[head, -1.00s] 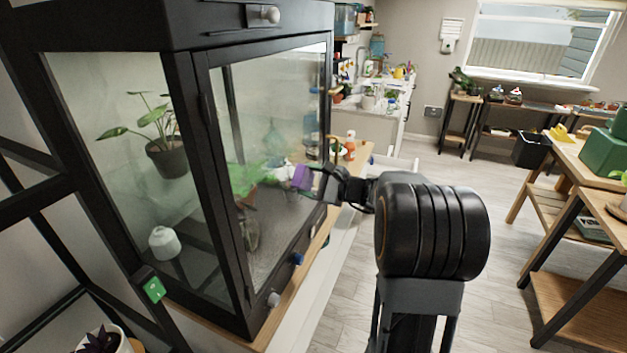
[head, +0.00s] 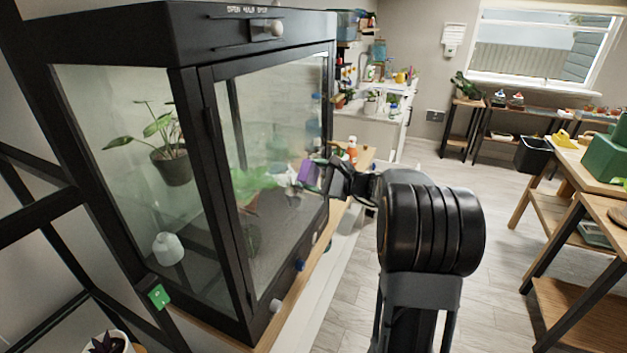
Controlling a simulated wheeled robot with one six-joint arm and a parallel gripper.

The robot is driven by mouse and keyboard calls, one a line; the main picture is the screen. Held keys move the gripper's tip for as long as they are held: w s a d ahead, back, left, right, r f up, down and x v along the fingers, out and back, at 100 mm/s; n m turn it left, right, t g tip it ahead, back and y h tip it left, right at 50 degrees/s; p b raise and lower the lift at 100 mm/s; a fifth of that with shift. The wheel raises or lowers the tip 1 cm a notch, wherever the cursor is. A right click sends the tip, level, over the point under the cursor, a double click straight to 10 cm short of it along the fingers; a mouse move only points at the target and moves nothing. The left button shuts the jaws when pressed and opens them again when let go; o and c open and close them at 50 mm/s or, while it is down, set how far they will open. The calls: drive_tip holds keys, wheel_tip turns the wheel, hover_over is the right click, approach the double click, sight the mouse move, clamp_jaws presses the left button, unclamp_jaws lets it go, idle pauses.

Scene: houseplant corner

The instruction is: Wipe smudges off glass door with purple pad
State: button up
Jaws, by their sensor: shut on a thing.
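The glass door (head: 270,130) is the black-framed front of a tall plant cabinet on the left. Its pane looks hazy in the lower part, but I cannot make out separate smudges. The purple pad (head: 308,174) is at the right part of the pane. My gripper (head: 322,172) is shut on the pad and holds it in front of the door. I cannot tell whether the pad touches the glass. The fingertips are small and partly hidden by the pad and my wrist.
A potted plant (head: 172,158) and a white object (head: 168,248) show behind the cabinet's side glass. Knobs sit at the door's lower edge, above a wooden ledge (head: 296,300). An orange-white bottle (head: 352,148) stands beyond my gripper. The floor (head: 480,250) right of my arm is clear.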

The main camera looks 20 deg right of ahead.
drive_tip(key=w+d+p, duration=0.1)
drive_tip(key=w+d, duration=0.5)
drive_tip(key=shift+d, duration=0.35)
idle(0.7)
drive_tip(key=shift+s+a+f+b, duration=0.15)
drive_tip(key=shift+s+a+b, duration=1.8)
drive_tip(key=shift+a, duration=0.35)
drive_tip(key=shift+s+a+b, duration=1.25)
drive_tip(key=shift+s+a, duration=0.8)
drive_tip(key=shift+a, duration=0.1)
drive_tip(key=v, duration=0.6)
drive_tip(key=shift+w+d+f+b, duration=0.15)
drive_tip(key=shift+d+b, duration=0.1)
drive_tip(key=shift+b, duration=0.1)
